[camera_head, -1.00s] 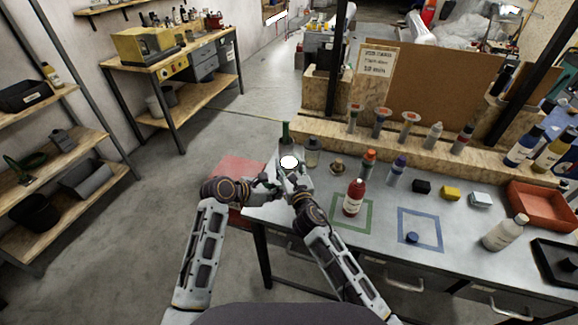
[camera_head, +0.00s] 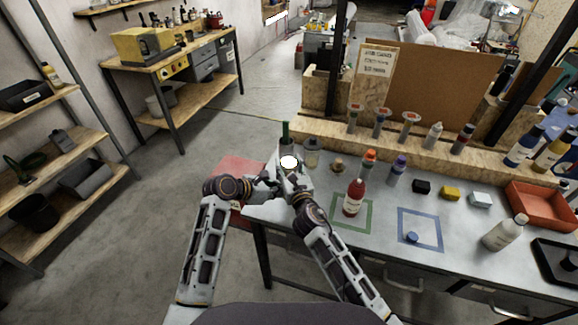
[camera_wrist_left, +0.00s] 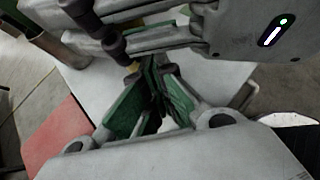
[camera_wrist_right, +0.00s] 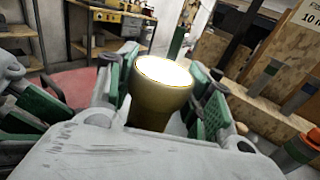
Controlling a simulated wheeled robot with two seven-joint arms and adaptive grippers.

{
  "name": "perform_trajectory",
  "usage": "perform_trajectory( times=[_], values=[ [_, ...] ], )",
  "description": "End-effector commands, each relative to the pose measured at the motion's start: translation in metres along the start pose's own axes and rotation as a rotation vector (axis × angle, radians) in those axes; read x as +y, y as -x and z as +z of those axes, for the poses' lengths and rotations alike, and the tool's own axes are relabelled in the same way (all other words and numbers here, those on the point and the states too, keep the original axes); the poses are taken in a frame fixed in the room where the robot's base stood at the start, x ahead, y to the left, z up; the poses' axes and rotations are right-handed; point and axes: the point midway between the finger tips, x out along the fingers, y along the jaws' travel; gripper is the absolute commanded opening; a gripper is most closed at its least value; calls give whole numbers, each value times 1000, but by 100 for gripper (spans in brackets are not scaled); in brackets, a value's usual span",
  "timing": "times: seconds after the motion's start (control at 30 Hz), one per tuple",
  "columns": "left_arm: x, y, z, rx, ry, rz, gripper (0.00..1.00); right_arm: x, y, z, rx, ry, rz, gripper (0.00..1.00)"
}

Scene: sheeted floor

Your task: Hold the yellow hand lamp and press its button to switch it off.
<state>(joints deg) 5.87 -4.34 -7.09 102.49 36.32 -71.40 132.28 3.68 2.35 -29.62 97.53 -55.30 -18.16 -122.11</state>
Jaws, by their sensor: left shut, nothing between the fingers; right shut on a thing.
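The yellow hand lamp (camera_wrist_right: 158,105) stands between the fingers of my right gripper (camera_wrist_right: 165,100) in the right wrist view, and its top face glows bright white. In the head view the lit lamp (camera_head: 289,162) shows as a white disc above my right gripper (camera_head: 286,176), over the bench's left end. My left gripper (camera_head: 265,180) is just left of and below the lamp. In the left wrist view its green-padded fingertips (camera_wrist_left: 155,90) are together and empty, close under the right gripper. A small yellow patch beside them may be the lamp. Its button is not visible.
The grey bench (camera_head: 300,228) carries a red bottle (camera_head: 353,197) right of my grippers, with more bottles and small blocks farther right. A green-necked bottle (camera_head: 286,135) stands just behind the lamp. A red surface (camera_head: 238,168) lies to the left. Open floor is left of the bench.

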Motion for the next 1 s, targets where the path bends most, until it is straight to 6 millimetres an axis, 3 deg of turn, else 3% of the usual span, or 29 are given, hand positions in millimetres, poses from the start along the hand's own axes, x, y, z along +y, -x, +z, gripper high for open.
perform_trajectory(
  times=[1.0],
  values=[
    [-5, 7, -5, 0, 0, 0, 0, 0, 0, 0, 0, -1, 1, 23]
  ],
)
